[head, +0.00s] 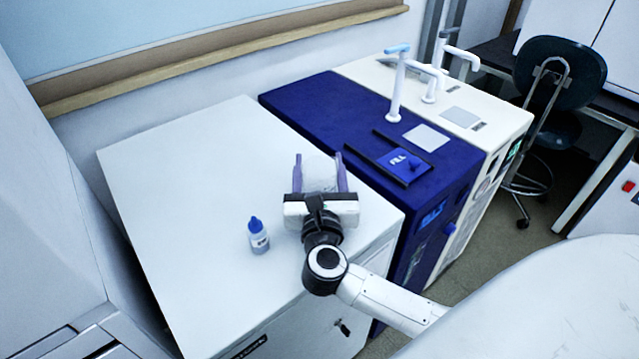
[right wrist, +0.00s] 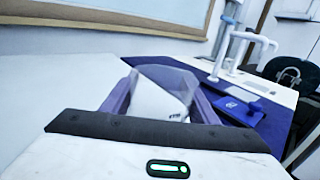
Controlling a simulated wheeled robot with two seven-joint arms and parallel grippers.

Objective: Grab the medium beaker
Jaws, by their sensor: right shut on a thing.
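The medium beaker (head: 318,172) is clear and glassy. In the head view it is between the purple fingers of my right gripper (head: 320,172), over the white cabinet top. The right gripper is shut on it, with a finger on each side. In the right wrist view the beaker (right wrist: 162,92) shows between the two purple fingers of the gripper (right wrist: 163,95) and looks tilted. I cannot tell whether its base touches the cabinet top. My left gripper is not in view.
A small bottle with a blue cap (head: 258,236) stands on the white cabinet (head: 180,190), left of my right gripper. A blue machine (head: 315,100) with a dispensing spout and a white machine (head: 500,115) stand to the right. A dark chair (head: 560,85) is at the far right.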

